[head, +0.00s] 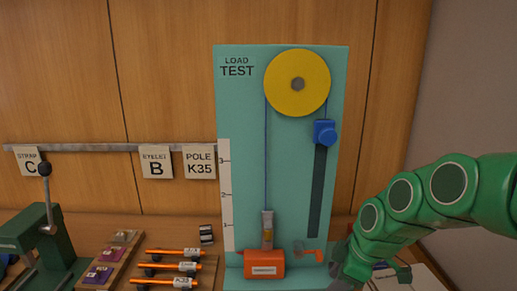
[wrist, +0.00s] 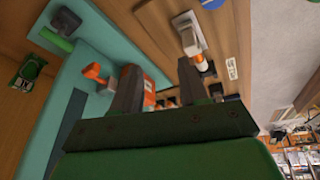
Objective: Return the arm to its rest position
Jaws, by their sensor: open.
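My green arm comes in from the right in the head view. Its grey gripper (head: 344,268) is low beside the right edge of the teal load-test board (head: 235,130). In the wrist view two dark fingers stand apart, with my gripper (wrist: 160,76) open and nothing held between them. An orange block (head: 264,264) with a label stands at the board's foot, left of the gripper. A small orange hook-like piece (head: 311,254) is between the block and the gripper; it also shows in the wrist view (wrist: 95,73) beyond the left finger.
The board carries a yellow pulley wheel (head: 312,68), a cord and a blue slider knob (head: 324,132). Orange tools (head: 175,266) lie in a row left of the board. A green press (head: 40,240) stands at far left. Hanging tags line the rail (head: 100,147).

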